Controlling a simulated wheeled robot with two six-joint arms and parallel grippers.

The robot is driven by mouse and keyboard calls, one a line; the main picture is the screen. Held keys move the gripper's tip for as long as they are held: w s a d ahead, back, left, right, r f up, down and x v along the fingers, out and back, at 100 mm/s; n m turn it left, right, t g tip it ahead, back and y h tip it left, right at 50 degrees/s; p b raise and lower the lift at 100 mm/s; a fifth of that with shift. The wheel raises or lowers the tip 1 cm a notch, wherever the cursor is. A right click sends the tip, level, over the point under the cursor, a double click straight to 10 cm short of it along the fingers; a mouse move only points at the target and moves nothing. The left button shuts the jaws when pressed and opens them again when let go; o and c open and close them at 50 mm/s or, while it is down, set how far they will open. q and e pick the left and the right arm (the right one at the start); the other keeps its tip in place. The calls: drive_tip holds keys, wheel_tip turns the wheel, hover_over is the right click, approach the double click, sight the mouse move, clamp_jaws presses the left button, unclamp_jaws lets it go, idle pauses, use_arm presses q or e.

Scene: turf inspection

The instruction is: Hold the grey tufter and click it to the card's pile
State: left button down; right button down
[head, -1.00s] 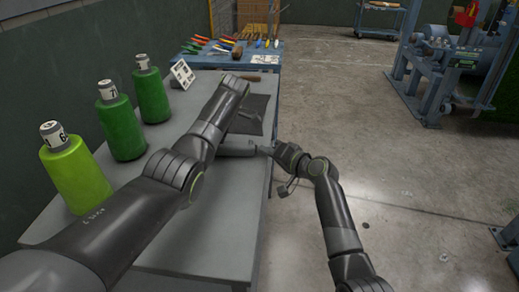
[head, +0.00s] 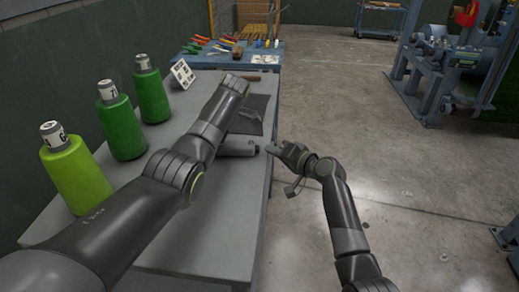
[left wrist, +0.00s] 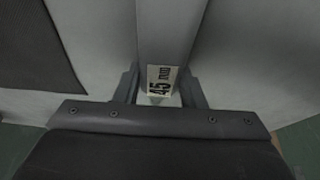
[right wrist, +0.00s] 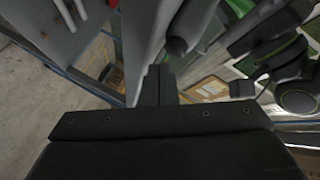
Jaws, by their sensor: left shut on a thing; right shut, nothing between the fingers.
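The grey tufter (head: 237,147) shows in the head view as a grey cylinder beside my left forearm, over the grey table. My left gripper (left wrist: 160,88) is shut on its grey body (left wrist: 172,35), which carries a "45 mm" label; the forearm largely hides this grip in the head view. A dark flat piece (head: 258,104), perhaps the card with the pile, lies on the table beyond the tufter; a dark textured patch (left wrist: 30,45) also shows in the left wrist view. My right gripper (head: 271,150) is shut and empty, just right of the tufter's end, apart from it.
Three green bottle-shaped cones (head: 74,172) stand along the table's left side. A small white printed card (head: 182,73) stands behind them. A blue bench (head: 225,55) with hand tools is at the back. Blue-grey machinery (head: 450,75) stands right; the concrete floor (head: 400,180) between is clear.

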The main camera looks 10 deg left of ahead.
drive_tip(key=d, duration=0.5)
drive_tip(key=shift+w, duration=0.2)
idle(0.3)
idle(0.3)
use_arm(q)
drive_tip(key=c, duration=0.8)
unclamp_jaws()
drive_tip(key=shift+c, duration=0.2)
drive_tip(key=v, duration=1.1)
drive_tip(key=shift+d+r, duration=0.15)
drive_tip(key=shift+r, duration=0.25)
